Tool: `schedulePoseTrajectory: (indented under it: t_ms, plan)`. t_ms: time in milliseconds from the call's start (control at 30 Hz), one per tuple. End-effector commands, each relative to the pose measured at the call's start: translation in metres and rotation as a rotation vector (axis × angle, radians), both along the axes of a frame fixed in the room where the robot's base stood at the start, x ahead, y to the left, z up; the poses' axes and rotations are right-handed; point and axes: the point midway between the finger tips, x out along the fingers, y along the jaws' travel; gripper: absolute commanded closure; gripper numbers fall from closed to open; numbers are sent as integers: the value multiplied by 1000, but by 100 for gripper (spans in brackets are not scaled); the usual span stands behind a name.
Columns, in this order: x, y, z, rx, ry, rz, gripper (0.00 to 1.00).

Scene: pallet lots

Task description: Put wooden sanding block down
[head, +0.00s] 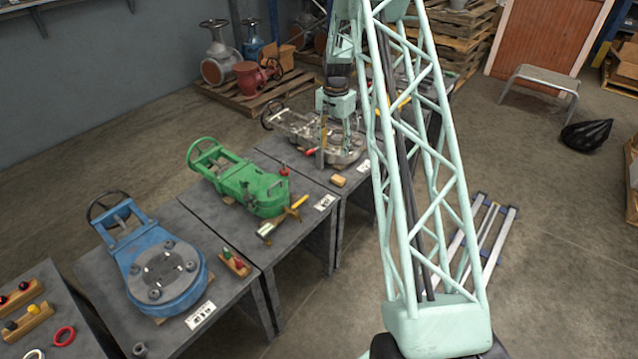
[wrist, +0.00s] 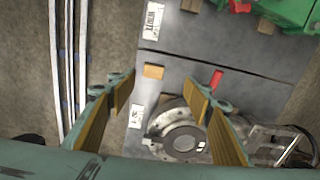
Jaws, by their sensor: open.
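The wooden sanding block (head: 338,181), a small tan block, lies on the grey table near its front edge, in front of the silver valve body. It also shows in the wrist view (wrist: 153,71), between and beyond the fingertips. My gripper (head: 335,155) is open and empty, above the table by the silver valve body (head: 342,158). In the wrist view its two yellow-padded fingers (wrist: 160,87) stand wide apart, with none touching the block.
A red-handled item (wrist: 216,79) lies close to the right finger. The green valve (head: 262,190) and blue valve (head: 165,268) stand on the neighbouring tables. Bare tabletop surrounds the block.

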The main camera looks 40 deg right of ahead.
Motion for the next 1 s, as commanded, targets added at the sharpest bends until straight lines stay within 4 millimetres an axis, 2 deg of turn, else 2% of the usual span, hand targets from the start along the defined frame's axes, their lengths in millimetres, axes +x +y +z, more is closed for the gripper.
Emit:
schedulePoseTrajectory:
  t_ms: [100,467,1000]
  plan:
    - [1,17,31,-6,-10,36,54]
    - [-9,68,113,-22,-34,145,54]
    - [-43,147,222,-47,-70,308,54]
